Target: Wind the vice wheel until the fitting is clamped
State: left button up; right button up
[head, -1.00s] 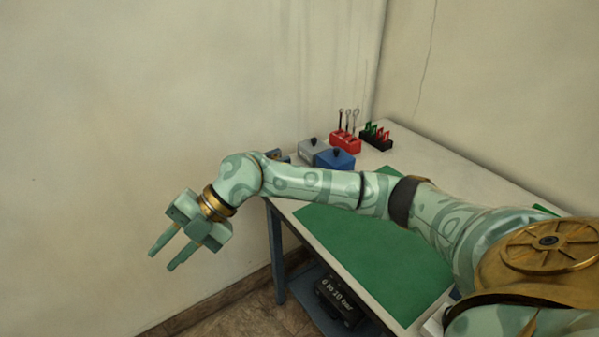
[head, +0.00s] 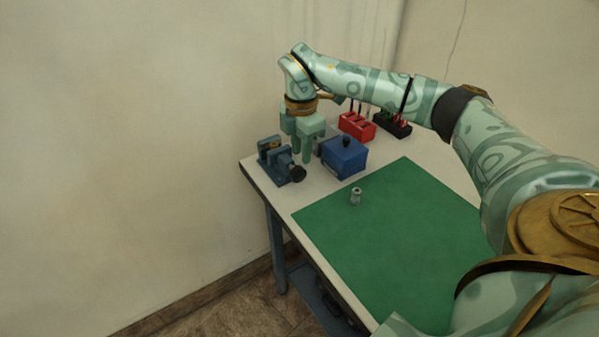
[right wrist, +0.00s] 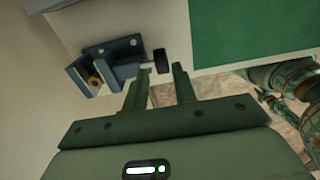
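The blue-grey vice (head: 275,166) stands at the bench's near-left corner. Its black wheel (head: 298,173) faces right in the head view; the wheel also shows in the right wrist view (right wrist: 161,62). A small brass-coloured fitting (right wrist: 95,80) sits between the vice jaws; whether they grip it I cannot tell. My right gripper (head: 307,161) points down beside the wheel. In the right wrist view its fingers (right wrist: 160,73) are apart, with the wheel showing in line with the gap beyond the tips. Nothing is held. My left gripper is not in view.
A blue box (head: 343,160) with a black knob stands close right of the right gripper. Red (head: 356,127) and black (head: 393,126) tool racks stand behind it. A wall is beyond the vice.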

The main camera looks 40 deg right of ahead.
aim_at(302, 169)
notch_tip(302, 169, down, 6)
jog(key=shift+a+f+b, duration=0.15)
jog(key=shift+f+b, duration=0.1)
jog(key=shift+b, duration=0.5)
grip_shut()
jog(key=shift+s, duration=0.1)
jog(key=shift+y+p, duration=0.35)
jog(key=shift+y, duration=0.35)
jog(key=shift+d+y+p, duration=0.25)
jog(key=shift+y+p, duration=0.05)
jog(key=shift+y, duration=0.8)
jog(key=shift+d+f+t+y, duration=0.1)
jog(key=shift+f+t+y, duration=0.1)
jog(key=shift+y, duration=0.65)
jog(key=shift+f+t+y, duration=0.1)
jog(key=shift+t+y, duration=0.1)
jog(key=shift+y, duration=0.65)
